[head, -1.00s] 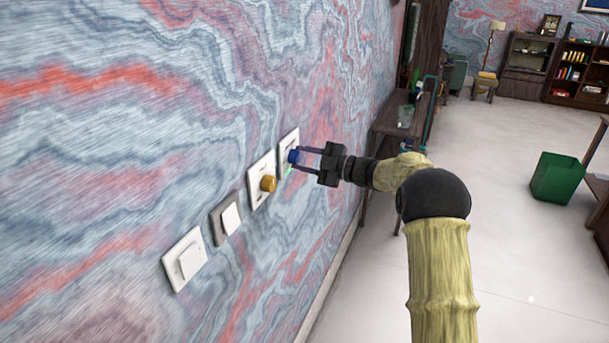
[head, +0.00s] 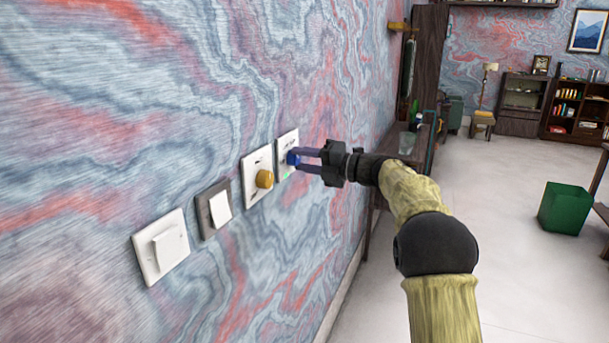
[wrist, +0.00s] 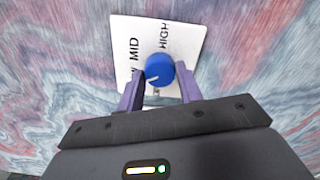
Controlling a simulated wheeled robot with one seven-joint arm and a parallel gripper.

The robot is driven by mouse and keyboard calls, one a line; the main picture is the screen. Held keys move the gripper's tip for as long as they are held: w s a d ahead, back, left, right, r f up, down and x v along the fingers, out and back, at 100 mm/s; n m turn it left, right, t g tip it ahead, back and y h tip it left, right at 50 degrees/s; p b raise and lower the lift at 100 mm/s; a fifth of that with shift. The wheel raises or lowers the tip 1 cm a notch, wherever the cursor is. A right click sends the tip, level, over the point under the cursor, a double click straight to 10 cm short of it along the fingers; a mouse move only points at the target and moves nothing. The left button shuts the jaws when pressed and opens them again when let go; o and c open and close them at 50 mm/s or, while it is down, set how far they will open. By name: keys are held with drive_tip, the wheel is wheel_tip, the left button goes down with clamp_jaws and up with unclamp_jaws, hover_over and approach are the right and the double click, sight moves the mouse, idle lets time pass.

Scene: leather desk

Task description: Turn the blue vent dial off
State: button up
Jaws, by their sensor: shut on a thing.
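The blue vent dial (head: 292,158) sits on a white wall plate (head: 284,146), the farthest of the row in the head view. In the wrist view the blue dial (wrist: 159,68) is round with a white pointer line at its lower left. The plate (wrist: 182,38) there shows the words MID and HIGH; other lettering is partly hidden by a finger. My gripper (head: 302,160) reaches the dial from the right, its purple fingers on either side of it. In the wrist view my gripper (wrist: 159,85) is shut on the dial.
A dark-framed switch (head: 217,208) and a white switch (head: 163,248) follow nearer. A dark wooden table stands beyond my gripper.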

drive_tip(key=n+b, duration=0.6)
drive_tip(key=shift+f, duration=0.4)
drive_tip(key=n+b, duration=0.1)
drive_tip(key=n, duration=0.1)
drive_tip(key=n+b, duration=0.2)
drive_tip(key=n, duration=0.1)
drive_tip(key=shift+r+n+b, duration=0.2)
drive_tip(key=shift+n+b, duration=0.1)
drive_tip(key=o, duration=1)
drive_tip(key=shift+r, duration=0.15)
drive_tip(key=b+v, duration=0.1)
drive_tip(key=v, duration=1.6)
drive_tip(key=shift+d, duration=0.2)
